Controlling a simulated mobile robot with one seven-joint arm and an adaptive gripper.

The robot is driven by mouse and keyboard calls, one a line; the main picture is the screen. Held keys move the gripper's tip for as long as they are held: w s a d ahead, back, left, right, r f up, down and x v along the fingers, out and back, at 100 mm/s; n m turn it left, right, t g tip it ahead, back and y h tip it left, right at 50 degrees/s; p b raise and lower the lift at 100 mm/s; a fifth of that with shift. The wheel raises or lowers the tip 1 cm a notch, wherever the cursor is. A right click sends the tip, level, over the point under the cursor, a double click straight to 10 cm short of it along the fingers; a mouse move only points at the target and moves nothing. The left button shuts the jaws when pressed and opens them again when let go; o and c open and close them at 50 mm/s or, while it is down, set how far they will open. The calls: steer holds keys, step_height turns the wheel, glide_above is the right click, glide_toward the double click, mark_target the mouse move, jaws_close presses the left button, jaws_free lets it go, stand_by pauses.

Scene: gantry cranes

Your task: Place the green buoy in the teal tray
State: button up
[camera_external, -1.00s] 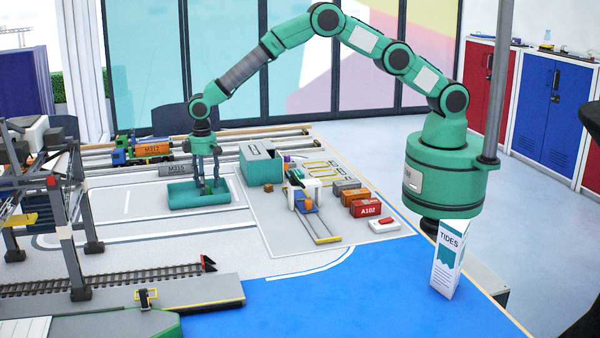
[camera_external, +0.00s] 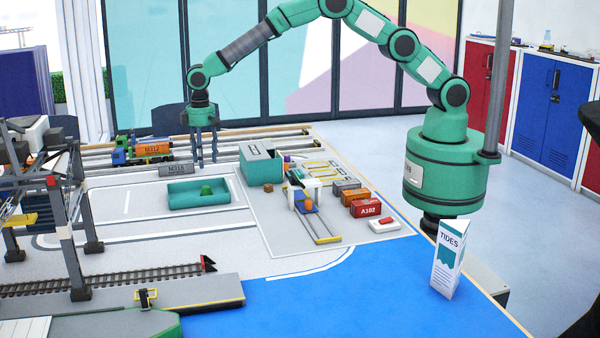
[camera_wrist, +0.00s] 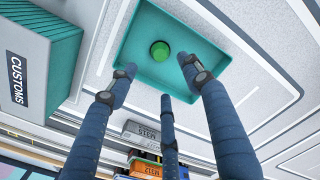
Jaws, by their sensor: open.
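The teal tray (camera_external: 183,207) lies on the pale mat at the middle left of the table in the external view; its rim also shows in the wrist view (camera_wrist: 141,25). The green buoy (camera_external: 206,190) rests inside the tray, toward its right side; in the wrist view the buoy (camera_wrist: 159,51) sits on the tray floor, clear of the walls. My gripper (camera_external: 204,163) is above and behind the tray, pointing down. Its fingers (camera_wrist: 157,82) are spread, empty and apart from the buoy.
A teal customs box (camera_external: 262,165) stands right of the tray. Behind the tray are a grey container (camera_external: 167,170) and a truck carrying an orange container (camera_external: 150,149). A gantry crane (camera_external: 60,220) stands at left. The mat in front of the tray is clear.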

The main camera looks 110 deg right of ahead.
stand_by(0.4)
steer(key=s+a+r, duration=0.1)
steer(key=s+r, duration=0.2)
steer(key=r, duration=0.3)
steer(key=s+a+r+t, duration=0.1)
steer(key=s+r, duration=0.2)
steer(key=r, duration=0.4)
steer(key=s+a+r, duration=0.1)
steer(key=s+r, duration=0.2)
steer(key=r, duration=0.3)
steer(key=s+a+r+n+t, duration=0.15)
steer(key=s+a+r, duration=0.25)
steer(key=s+r, duration=1.1)
steer(key=s+a+r+t, duration=0.1)
steer(key=s+r, duration=0.1)
steer(key=s, duration=0.7)
steer(key=s+a+r+t, duration=0.1)
steer(key=s+r, duration=0.1)
steer(key=s, duration=0.8)
steer(key=s+a+f+n, duration=0.1)
steer(key=s, duration=0.7)
steer(key=s+a+f+t, duration=0.1)
steer(key=s+f, duration=0.1)
steer(key=s, duration=0.7)
steer(key=shift+f+n, duration=0.25)
steer(key=shift+n, duration=0.1)
